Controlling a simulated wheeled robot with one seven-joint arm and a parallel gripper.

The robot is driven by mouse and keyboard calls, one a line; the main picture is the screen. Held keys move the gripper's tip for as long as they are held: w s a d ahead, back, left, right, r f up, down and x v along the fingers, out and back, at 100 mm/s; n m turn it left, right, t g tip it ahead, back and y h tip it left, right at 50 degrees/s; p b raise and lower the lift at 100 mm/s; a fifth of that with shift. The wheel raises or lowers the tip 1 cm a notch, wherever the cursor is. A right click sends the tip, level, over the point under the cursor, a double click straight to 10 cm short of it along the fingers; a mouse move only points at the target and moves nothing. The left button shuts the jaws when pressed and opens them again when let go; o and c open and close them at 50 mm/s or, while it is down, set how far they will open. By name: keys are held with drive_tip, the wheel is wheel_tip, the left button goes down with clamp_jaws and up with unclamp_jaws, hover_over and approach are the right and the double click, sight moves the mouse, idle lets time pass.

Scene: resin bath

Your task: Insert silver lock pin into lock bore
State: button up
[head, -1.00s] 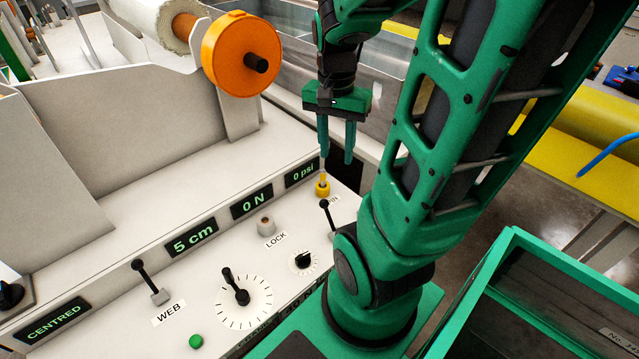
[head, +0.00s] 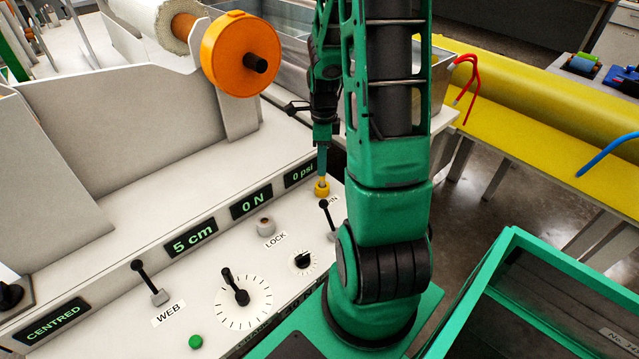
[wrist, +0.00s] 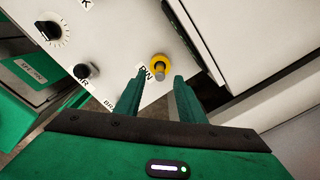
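The silver lock pin (wrist: 160,72) stands upright in a yellow collar (head: 322,188) beside the PIN label; the collar also shows in the wrist view (wrist: 158,61). The lock bore (head: 265,226) is a short grey boss beside the LOCK label, left of the pin in the head view, and is not seen in the wrist view. My gripper (head: 322,172) points down over the pin. In the wrist view its fingers (wrist: 158,77) are open, one to each side of the pin's line, with nothing held. In the head view the fingers overlap edge-on and hide part of the pin.
A black lever (head: 326,218) stands just in front of the pin collar. A small black knob (head: 302,260), a larger dial (head: 241,292) and the WEB lever (head: 148,277) stand on the panel. Lit displays (head: 251,204) line the low step behind.

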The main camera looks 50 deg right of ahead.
sight(322, 182)
drive_tip(key=shift+f, duration=3.3)
clamp_jaws()
